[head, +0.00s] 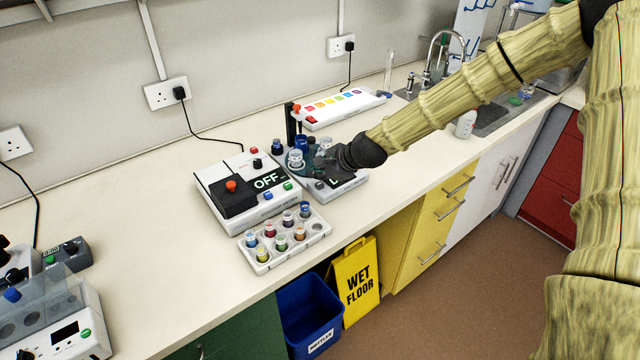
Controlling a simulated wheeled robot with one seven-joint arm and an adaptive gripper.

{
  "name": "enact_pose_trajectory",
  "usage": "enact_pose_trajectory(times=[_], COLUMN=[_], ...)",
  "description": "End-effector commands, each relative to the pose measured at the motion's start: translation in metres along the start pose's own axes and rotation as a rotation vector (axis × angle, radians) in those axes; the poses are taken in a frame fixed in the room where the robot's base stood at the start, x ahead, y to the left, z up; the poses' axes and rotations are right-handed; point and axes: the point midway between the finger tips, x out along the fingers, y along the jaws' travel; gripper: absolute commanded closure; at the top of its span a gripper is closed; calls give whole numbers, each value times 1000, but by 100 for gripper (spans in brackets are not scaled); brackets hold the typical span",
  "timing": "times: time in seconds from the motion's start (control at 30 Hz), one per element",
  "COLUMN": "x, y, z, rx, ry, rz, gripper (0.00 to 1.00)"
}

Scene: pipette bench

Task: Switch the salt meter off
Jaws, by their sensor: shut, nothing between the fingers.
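A white bench instrument (338,190) with a dark display stands mid-bench, largely covered by my gripper (318,166). Only part of its display shows, and I cannot read it in full. A second white instrument (262,210) stands just left of it, with a black block, a red knob and a display reading OFF. No label tells me for certain which one is the salt meter. My gripper is shut and empty over the covered instrument, near its blue-topped containers (295,160). I cannot tell whether the fingertips touch anything.
A white rack (318,234) of coloured vials stands in front at the bench edge. A black post (293,122) with a red top rises behind my gripper. A white box with coloured squares (366,101) lies behind.

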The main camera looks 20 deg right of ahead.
Motion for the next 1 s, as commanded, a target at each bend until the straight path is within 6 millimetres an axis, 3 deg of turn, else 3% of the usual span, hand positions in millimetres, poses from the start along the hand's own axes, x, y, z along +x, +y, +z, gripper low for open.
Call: enact_pose_trajectory(times=[1.0], x=[6], y=[5], z=[-3], rx=[0], ry=[0], rz=[0], gripper=[100])
